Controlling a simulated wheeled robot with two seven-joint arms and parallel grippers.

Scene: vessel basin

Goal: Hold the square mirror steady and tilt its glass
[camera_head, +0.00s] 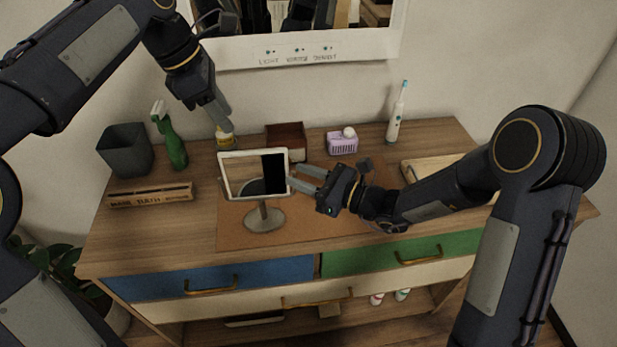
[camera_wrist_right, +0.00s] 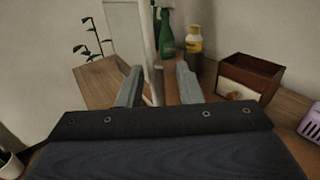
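The square mirror (camera_head: 222,178) stands upright on a round grey base (camera_head: 264,219) on a brown mat. It has a white frame, and its glass shows a dark patch at right. My right gripper (camera_head: 297,177) is at the mirror's right edge with its fingers apart. In the right wrist view the mirror's pale panel (camera_wrist_right: 128,28) and edge stand between the spread fingers (camera_wrist_right: 159,86); I cannot tell whether they touch. My left gripper (camera_head: 222,111) hangs above and behind the mirror's left side, in front of the yellow bottle; its finger gap is not clear.
A green spray bottle (camera_head: 171,140), yellow bottle (camera_head: 225,139), brown box (camera_head: 286,137), lilac basket (camera_head: 342,144) and electric toothbrush (camera_head: 396,115) stand along the back. A dark bin (camera_head: 126,150) and wooden box (camera_head: 151,196) are at left. The mat's front (camera_head: 310,234) is clear.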

